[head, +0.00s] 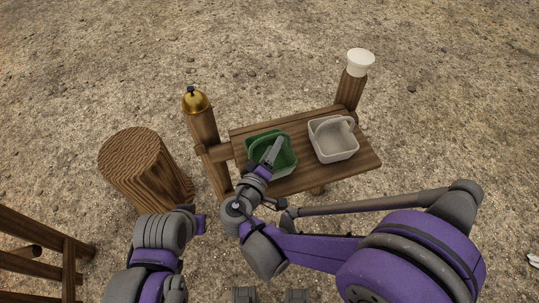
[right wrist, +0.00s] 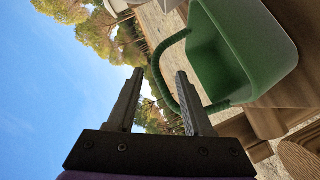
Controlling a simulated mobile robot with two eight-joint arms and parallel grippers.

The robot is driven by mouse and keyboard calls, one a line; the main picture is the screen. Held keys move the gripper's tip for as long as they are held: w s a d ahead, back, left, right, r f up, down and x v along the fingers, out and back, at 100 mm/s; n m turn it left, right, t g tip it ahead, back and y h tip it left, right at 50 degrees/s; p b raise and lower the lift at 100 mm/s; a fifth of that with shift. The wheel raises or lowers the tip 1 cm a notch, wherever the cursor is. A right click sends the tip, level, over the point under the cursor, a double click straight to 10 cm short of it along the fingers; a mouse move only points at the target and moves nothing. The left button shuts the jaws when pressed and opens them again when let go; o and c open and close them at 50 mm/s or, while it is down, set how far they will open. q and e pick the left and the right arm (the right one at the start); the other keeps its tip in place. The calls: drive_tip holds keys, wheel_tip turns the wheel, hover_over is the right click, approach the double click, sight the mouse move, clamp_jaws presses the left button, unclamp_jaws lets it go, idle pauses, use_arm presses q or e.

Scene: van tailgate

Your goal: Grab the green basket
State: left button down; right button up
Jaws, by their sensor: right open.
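The green basket (head: 284,165) stands on the left part of a wooden bench, beside a white basket. My right gripper (head: 274,145) is over it in the head view. In the right wrist view the green basket (right wrist: 250,70) shows at the upper right, with its arched green handle (right wrist: 156,75). My right gripper (right wrist: 160,73) is open there, its fingers apart. The top of the handle appears between the fingertips, and one finger covers part of it. I cannot tell whether they touch. My left arm shows at the lower left of the head view, but no left gripper fingers show.
The white basket (head: 335,147) stands right of the green one on the wooden bench (head: 300,180). A brass bell (head: 196,102) tops the left post and a white cup-like object (head: 360,63) the right post. A stump (head: 145,170) stands left. Bare ground lies beyond.

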drive_tip(key=x, duration=0.6)
drive_tip(key=d+p+x, duration=0.1)
drive_tip(key=x, duration=0.3)
drive_tip(key=shift+s+r, duration=0.1)
drive_tip(key=shift+s, duration=0.05)
drive_tip(key=shift+s+a, duration=0.1)
drive_tip(key=shift+c, duration=0.9)
clamp_jaws()
